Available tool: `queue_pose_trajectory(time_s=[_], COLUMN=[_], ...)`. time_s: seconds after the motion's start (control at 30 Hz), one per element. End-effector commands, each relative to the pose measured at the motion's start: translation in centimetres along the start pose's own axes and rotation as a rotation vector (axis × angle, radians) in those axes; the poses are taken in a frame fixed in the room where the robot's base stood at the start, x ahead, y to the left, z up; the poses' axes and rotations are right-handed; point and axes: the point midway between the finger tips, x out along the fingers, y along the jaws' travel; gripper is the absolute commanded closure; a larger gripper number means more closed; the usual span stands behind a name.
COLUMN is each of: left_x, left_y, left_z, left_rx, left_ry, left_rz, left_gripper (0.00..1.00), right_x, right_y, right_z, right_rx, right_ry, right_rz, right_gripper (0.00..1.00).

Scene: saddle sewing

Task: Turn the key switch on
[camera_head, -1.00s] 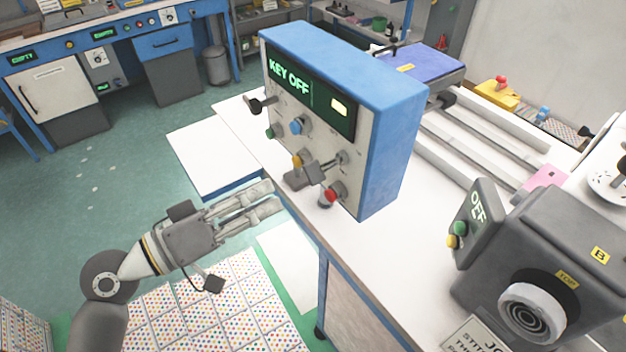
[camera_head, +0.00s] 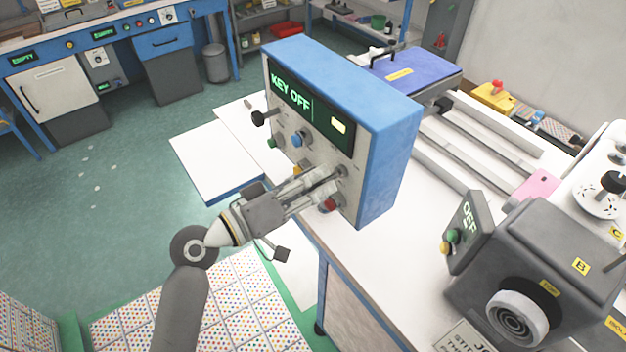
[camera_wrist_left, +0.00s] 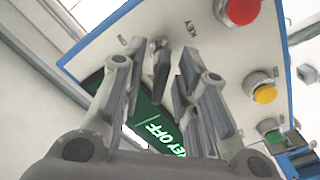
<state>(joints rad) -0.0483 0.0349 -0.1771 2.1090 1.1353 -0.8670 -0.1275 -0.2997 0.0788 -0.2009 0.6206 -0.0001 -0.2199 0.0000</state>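The control box (camera_head: 385,150) is blue and grey and stands on the white bench. Its green display (camera_head: 300,98) reads KEY OFF. In the left wrist view the dark key switch (camera_wrist_left: 162,72) sticks out from the panel near the printed word KEY. My left gripper (camera_head: 325,180) is up at the lower part of the panel. In the left wrist view its fingers (camera_wrist_left: 163,52) are apart, one on each side of the key, with narrow gaps showing. In the head view the gripper hides the key. My right gripper is not in view.
A red button (camera_wrist_left: 240,10), a yellow button (camera_wrist_left: 264,92) and a green button (camera_wrist_left: 268,128) are beside the key on the panel. A grey machine with an OFF display (camera_head: 468,232) stands at the right.

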Motion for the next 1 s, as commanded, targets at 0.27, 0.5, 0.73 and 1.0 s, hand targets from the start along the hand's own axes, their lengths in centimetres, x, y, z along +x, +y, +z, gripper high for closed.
queue_pose_trajectory(time_s=[0.27, 0.5, 0.73, 1.0], left_x=[0.0, -0.1, -0.1, -0.1], left_y=[0.0, -0.1, -0.2, -0.2], left_z=[0.0, 0.0, 0.2, 0.3], left_rx=[-0.001, 0.005, 0.072, 0.270], left_ry=[0.000, 0.000, -0.001, -0.001], left_rz=[0.000, 0.000, 0.001, 0.002], left_gripper=[1.00, 1.00, 1.00, 1.00], right_x=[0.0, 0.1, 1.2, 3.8], right_y=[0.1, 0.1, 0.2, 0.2], right_z=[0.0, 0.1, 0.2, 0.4], right_rx=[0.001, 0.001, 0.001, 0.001], right_ry=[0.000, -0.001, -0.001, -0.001], right_rz=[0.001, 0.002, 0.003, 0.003], right_gripper=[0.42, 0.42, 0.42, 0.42])
